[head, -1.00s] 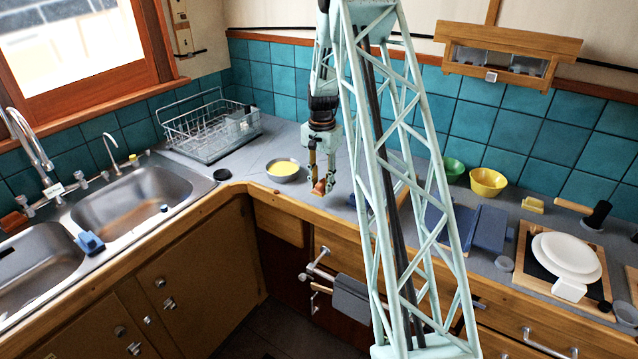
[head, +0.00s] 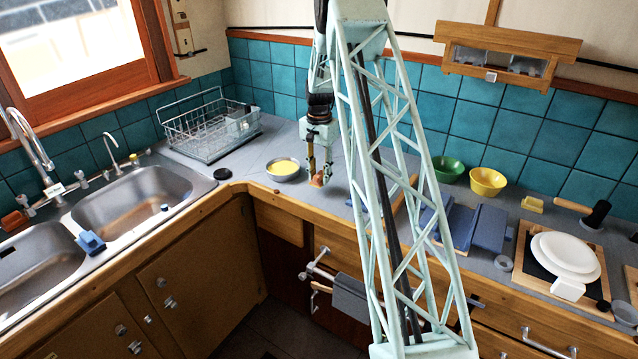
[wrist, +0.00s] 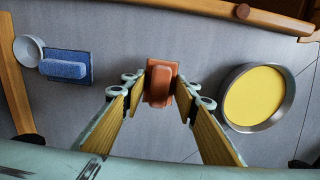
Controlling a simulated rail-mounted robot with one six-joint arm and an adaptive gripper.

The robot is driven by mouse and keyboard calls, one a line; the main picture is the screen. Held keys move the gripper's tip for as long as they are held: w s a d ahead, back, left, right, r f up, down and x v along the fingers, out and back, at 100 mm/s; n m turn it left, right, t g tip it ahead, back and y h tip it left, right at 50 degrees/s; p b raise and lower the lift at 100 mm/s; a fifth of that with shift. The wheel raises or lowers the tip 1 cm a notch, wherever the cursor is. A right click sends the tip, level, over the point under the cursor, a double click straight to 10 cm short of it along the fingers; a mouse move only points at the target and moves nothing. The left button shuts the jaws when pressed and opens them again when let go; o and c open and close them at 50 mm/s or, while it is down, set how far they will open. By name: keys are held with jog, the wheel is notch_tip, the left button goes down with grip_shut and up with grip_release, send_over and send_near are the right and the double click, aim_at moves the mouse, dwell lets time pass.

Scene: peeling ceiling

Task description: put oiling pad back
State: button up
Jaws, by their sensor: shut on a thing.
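The oiling pad looks to be the small orange-brown block (wrist: 160,82) between my fingertips; it also shows as a small orange patch in the head view (head: 317,180). My gripper (wrist: 160,92) is shut on it, with a fingertip at each side. In the head view my gripper (head: 318,173) points down over the grey counter, right of a metal bowl with yellow contents (head: 283,169). That bowl is at the right in the wrist view (wrist: 254,98). Whether the pad touches the counter is hard to tell.
In the wrist view a blue sponge-like block (wrist: 64,65) sits on a dark blue base at the left, next to a small grey cup (wrist: 28,48). A wire dish rack (head: 205,130) stands back left; green (head: 447,169) and yellow (head: 487,182) bowls stand right. Grey counter around the pad is clear.

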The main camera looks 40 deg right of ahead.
aim_at(319, 182)
jog(key=shift+w+d+f, duration=0.1)
jog(key=shift+w, duration=0.05)
jog(key=shift+f, duration=1.65)
jog(key=shift+f, duration=0.15)
jog(key=o, duration=1.3)
jog(key=shift+c, duration=0.2)
jog(key=shift+r, duration=6.15)
